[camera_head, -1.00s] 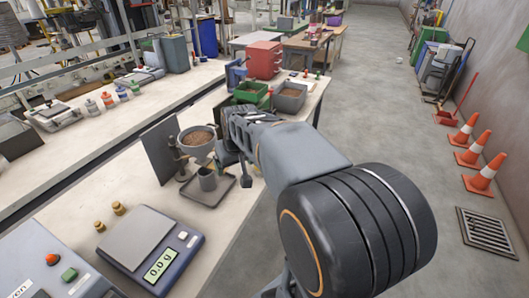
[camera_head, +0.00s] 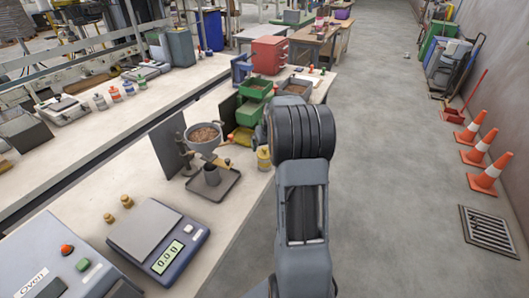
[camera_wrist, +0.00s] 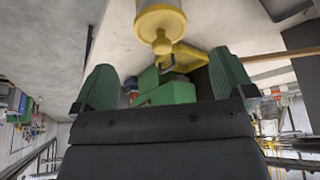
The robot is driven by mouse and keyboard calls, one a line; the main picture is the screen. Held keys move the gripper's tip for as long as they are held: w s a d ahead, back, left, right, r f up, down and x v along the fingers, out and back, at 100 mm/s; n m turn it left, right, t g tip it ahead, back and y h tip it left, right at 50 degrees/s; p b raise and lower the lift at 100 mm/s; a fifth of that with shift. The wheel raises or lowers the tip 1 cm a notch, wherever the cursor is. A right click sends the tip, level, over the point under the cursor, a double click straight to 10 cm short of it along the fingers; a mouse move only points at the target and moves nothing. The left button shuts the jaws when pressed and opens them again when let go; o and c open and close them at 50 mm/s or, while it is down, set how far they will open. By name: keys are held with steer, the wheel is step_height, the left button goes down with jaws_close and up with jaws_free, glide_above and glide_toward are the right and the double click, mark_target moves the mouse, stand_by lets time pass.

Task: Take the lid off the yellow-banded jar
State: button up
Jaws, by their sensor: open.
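The yellow-banded jar (camera_head: 263,160) stands on the bench near its right edge, just left of my arm. In the wrist view the jar (camera_wrist: 160,8) shows upside down at the top, pale with a yellow band. Its lid (camera_wrist: 161,27) appears to be on, with a round yellow knob (camera_wrist: 161,45) towards me. My gripper (camera_wrist: 165,82) is open and empty. Its two green fingers are spread to either side, apart from the jar and knob. In the head view my fingers are hidden behind my arm.
Green bins (camera_head: 250,112) and a yellow item (camera_head: 243,136) lie close behind the jar. A pan of pellets (camera_head: 204,137) on a stand and a grey tray (camera_head: 223,190) are to its left. A scale (camera_head: 150,230) is nearer.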

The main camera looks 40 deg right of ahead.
mark_target(265, 148)
steer(key=shift+p+x, duration=0.85)
steer(key=shift+x, duration=2)
steer(key=shift+w, duration=0.1)
steer(key=shift+r, duration=0.1)
steer(key=c, duration=1)
